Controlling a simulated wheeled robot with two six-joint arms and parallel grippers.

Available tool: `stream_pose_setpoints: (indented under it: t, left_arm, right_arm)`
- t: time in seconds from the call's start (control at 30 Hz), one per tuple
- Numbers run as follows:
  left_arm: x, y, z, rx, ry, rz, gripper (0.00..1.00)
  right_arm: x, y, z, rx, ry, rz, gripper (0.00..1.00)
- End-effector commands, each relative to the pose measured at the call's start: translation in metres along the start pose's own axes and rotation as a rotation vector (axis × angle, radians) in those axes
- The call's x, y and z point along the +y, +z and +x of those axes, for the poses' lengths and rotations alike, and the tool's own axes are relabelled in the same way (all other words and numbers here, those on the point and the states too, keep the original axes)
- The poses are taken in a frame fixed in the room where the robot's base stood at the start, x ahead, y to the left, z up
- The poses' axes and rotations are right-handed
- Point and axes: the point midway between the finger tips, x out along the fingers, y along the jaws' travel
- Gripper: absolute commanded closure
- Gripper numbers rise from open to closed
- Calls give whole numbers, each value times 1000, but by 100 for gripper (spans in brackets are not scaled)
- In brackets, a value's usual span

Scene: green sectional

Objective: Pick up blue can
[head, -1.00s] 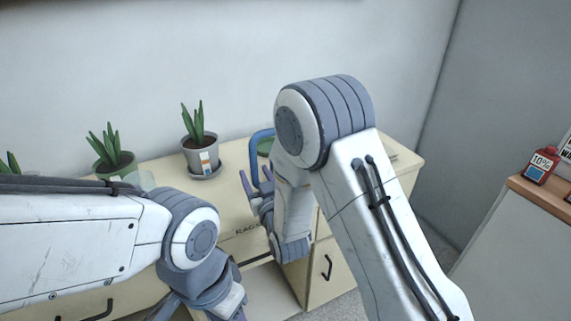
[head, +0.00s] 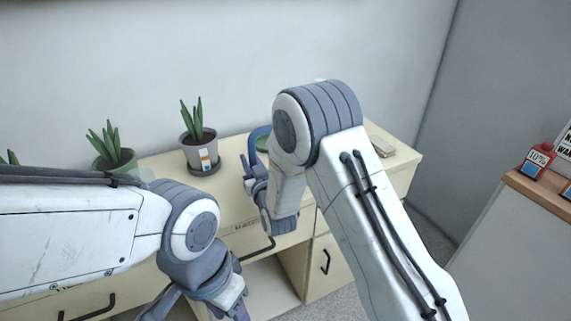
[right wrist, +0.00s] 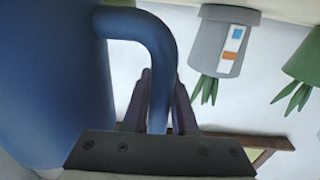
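The blue can has a curved blue handle, which shows in the head view (head: 259,134) behind my right arm; the arm hides most of the can. In the right wrist view the can's blue body (right wrist: 50,75) fills the left side, and its handle runs down between my fingers. My right gripper (head: 250,160) has its fingers close together at the handle; in the right wrist view the gripper (right wrist: 161,85) is closed around it. My left gripper (head: 200,314) is low at the bottom edge, fingers apart, tips partly cut off.
The can is on a cream cabinet (head: 160,168) against the wall. A grey potted plant (head: 200,152) stands left of it, and a green potted plant (head: 113,160) is farther left. A small stack (head: 380,146) lies at the right end. A counter with a red bottle (head: 537,160) is far right.

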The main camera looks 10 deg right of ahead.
Motion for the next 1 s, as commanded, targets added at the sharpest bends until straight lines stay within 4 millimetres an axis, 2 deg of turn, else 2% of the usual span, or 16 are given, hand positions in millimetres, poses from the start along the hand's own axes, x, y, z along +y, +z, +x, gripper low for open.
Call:
stream_pose_setpoints:
  t: [0.37,0.53,0.67,1.0]
  left_arm:
    - [0,0,0,0,0,0,50]
    - [0,0,0,0,0,0,50]
    - [0,0,0,0,0,0,50]
    - [0,0,4,0,0,0,50]
  right_arm:
    - [0,-7,0,7,0,-1,100]
    - [0,-23,0,9,0,-2,100]
    - [0,-44,0,13,0,-1,100]
    - [61,-84,-31,10,6,-2,100]
